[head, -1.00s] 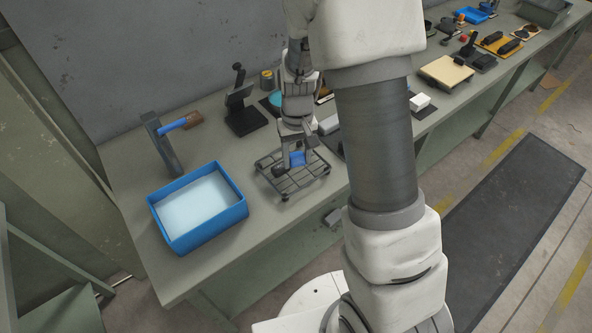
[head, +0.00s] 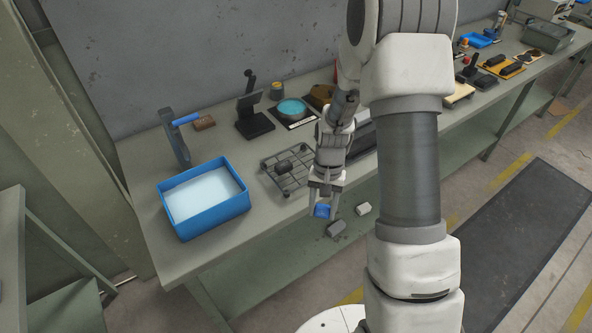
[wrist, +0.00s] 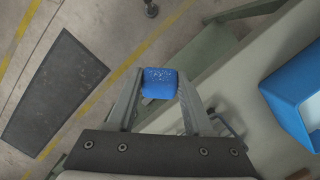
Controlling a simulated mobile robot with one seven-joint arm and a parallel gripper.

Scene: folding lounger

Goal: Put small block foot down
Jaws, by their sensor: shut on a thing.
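My gripper (head: 322,208) is shut on a small blue block (head: 323,211), held just beyond the front edge of the bench. In the wrist view the blue block (wrist: 160,83) sits between the two fingertips, with the floor beneath. Its top face shows pale specks. I cannot tell whether this is the block foot the task names. A dark wire rack (head: 291,188) lies on the bench behind and left of my gripper, with a dark block (head: 283,166) on it.
A blue tray (head: 206,224) with a pale inside stands on the bench at left; its rim also shows in the wrist view (wrist: 290,110). A grey block (head: 336,229) and a white block (head: 363,209) lie below bench level. A black stand (head: 253,124) is behind.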

